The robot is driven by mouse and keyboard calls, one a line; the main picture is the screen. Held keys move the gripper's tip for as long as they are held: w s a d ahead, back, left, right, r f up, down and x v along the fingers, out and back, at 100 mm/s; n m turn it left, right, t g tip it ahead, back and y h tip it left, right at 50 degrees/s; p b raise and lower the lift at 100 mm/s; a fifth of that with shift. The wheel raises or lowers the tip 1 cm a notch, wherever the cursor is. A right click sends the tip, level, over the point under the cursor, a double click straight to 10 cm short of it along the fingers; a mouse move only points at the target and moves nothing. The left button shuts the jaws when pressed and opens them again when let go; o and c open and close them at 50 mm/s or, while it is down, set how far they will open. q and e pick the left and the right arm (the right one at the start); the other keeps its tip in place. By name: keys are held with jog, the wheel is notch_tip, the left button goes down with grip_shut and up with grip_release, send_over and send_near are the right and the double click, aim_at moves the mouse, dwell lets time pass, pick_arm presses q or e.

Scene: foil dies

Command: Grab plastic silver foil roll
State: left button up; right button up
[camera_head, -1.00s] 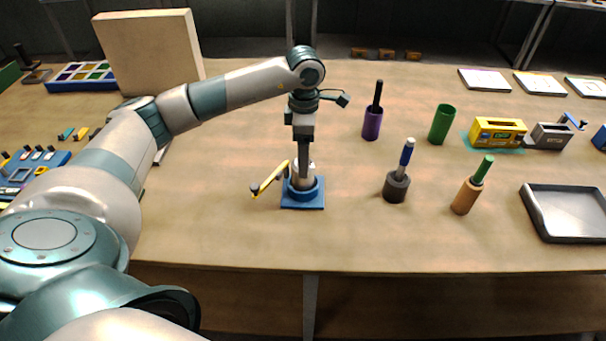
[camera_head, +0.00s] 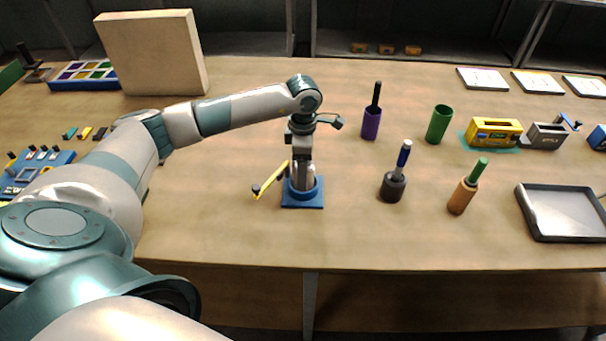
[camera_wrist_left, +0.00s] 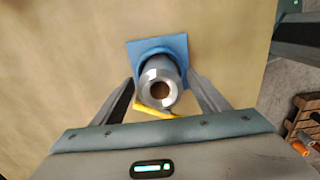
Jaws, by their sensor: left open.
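The silver foil roll (camera_wrist_left: 160,85) stands upright in a round blue holder on a square blue base (camera_head: 302,205). In the head view the roll (camera_head: 308,178) is partly hidden by my left gripper (camera_head: 301,176). In the left wrist view I look down on the roll's end and its brown hollow core. My left gripper (camera_wrist_left: 161,96) is open, with one finger on each side of the roll; I cannot tell whether either touches it. My right gripper is out of view.
A yellow arm (camera_head: 270,180) sticks out left of the blue base. Purple (camera_head: 371,124), green (camera_head: 439,125), dark (camera_head: 393,187) and orange (camera_head: 462,197) cylinders stand to the right. A grey tray (camera_head: 523,205) lies at far right. The table front is clear.

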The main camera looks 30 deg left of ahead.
pick_arm(q)
jog(key=shift+c, duration=0.3)
jog(key=c, duration=1.2)
jog(key=shift+r, duration=0.15)
jog(key=shift+r+b, duration=0.55)
jog(key=shift+b, duration=0.1)
jog(key=shift+w+d+r+b, duration=0.75)
jog(key=shift+d+r+b, duration=0.3)
jog(key=shift+d+r, duration=0.65)
jog(key=shift+w+d+r+b, duration=0.75)
jog(key=shift+d+r+b, duration=0.3)
jog(key=shift+d+r, duration=0.65)
jog(key=shift+w+d+r+b, duration=0.75)
jog(key=shift+d+r+b, duration=0.5)
jog(key=shift+d, duration=0.75)
jog(key=shift+r, duration=0.15)
